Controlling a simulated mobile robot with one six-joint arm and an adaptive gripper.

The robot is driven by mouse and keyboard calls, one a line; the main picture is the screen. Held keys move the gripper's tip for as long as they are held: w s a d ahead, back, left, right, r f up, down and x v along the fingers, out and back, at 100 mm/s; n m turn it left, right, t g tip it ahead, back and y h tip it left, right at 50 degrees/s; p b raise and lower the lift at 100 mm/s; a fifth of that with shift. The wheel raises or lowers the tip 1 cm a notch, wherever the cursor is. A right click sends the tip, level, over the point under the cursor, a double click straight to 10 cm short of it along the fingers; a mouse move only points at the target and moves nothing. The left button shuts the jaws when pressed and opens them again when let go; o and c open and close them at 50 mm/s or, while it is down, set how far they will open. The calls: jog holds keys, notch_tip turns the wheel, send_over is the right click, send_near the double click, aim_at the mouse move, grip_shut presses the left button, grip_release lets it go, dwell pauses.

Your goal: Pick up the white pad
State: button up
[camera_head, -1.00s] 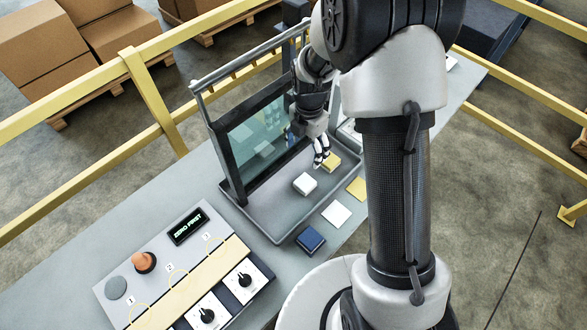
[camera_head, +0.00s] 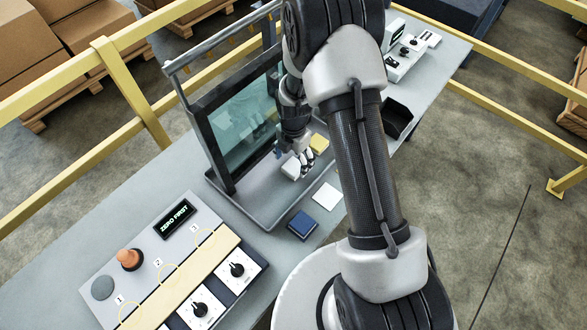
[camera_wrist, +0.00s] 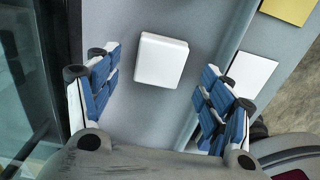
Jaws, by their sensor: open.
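The white pad (camera_head: 290,169) lies in the grey tray (camera_head: 236,203) on the bench, a thick block with rounded edges. In the wrist view the white pad (camera_wrist: 162,60) lies flat, ahead of and between my two fingers. My gripper (camera_head: 304,163) is over the tray at the pad, and its fingers hide part of the pad in the head view. In the wrist view my gripper (camera_wrist: 158,88) is open, with blue-padded fingers apart on either side and clear space between each finger and the pad.
A dark glass panel (camera_head: 240,120) stands along the left side. A flat white square (camera_head: 327,195) and a blue block (camera_head: 302,224) are right of the tray. A control panel (camera_head: 175,265) is at front left.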

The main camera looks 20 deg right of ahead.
aim_at(293, 168)
notch_tip(293, 168, down, 3)
jog(key=shift+r, duration=0.1)
jog(key=shift+c, duration=0.2)
jog(key=c, duration=1.1)
jog(key=shift+r, duration=0.15)
